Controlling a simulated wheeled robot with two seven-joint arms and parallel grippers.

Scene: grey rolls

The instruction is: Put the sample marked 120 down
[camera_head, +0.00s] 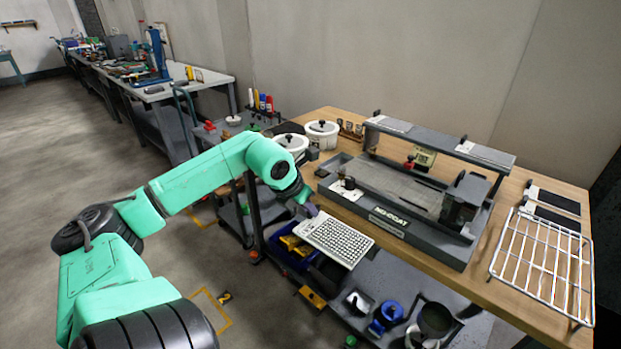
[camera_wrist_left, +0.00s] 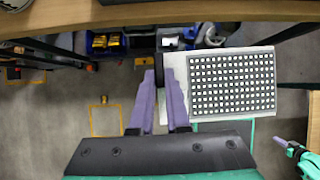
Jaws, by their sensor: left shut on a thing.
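My left gripper (camera_head: 306,209) is shut on the edge of a flat white sample panel (camera_head: 338,240) covered with a grid of small dark-edged squares. It holds the panel out in the air, in front of the wooden bench's near edge. In the left wrist view the left gripper (camera_wrist_left: 161,76) pinches the panel's left border, and the panel (camera_wrist_left: 232,84) extends to the right. I cannot read a 120 mark on it.
A wire rack (camera_head: 545,268) lies at the bench's right end, beside dark panels (camera_head: 556,199) with pale ends. A grey coating machine (camera_head: 405,200) fills the middle. White lidded pots (camera_head: 322,134) stand left. Bare wood (camera_head: 500,290) shows before the rack. A cluttered lower shelf (camera_head: 365,285) lies below.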

